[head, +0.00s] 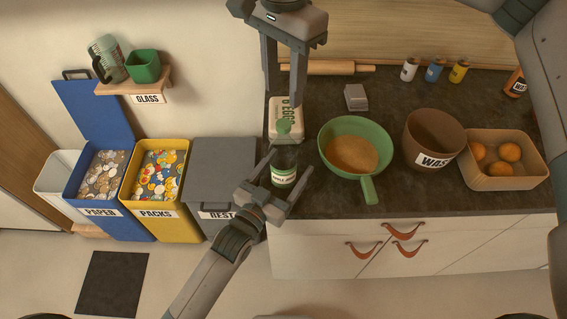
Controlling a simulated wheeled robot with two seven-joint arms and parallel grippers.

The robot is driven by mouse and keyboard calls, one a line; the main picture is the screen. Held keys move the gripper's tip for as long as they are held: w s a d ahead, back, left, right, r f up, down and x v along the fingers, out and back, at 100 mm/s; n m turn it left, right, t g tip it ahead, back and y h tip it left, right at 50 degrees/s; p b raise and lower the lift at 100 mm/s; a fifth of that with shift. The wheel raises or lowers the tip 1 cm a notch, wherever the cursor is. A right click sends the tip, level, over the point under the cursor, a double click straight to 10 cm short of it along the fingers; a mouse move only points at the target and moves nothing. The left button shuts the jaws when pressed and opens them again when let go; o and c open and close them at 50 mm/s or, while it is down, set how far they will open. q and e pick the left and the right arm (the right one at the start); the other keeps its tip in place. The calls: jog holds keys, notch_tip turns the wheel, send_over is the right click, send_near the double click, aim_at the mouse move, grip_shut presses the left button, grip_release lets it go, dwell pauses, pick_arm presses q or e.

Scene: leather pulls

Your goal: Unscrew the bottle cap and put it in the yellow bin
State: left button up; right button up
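The bottle (284,177) stands upright at the front left of the counter. It has a dark body, a green and white label and a green cap (283,126) at its top end; the neck is hard to make out. My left gripper (293,160) comes from the lower left, with its fingers on both sides of the bottle body, seemingly touching it. My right gripper (284,112) hangs from above, fingers apart and pointing down, with the cap in line between the tips; I see no contact. The yellow bin (146,221), labelled PACKS, stands open and full of colourful packaging on the left.
The blue PAPER bin (98,224) and closed grey REST bin (222,165) flank the yellow one. An egg carton (275,107) is behind the bottle. A green pan (328,130), brown bowl (432,125) and a box of oranges (500,184) stand to the right.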

pick_arm(q)
jog(key=shift+x, duration=1)
jog(key=shift+c, duration=0.3)
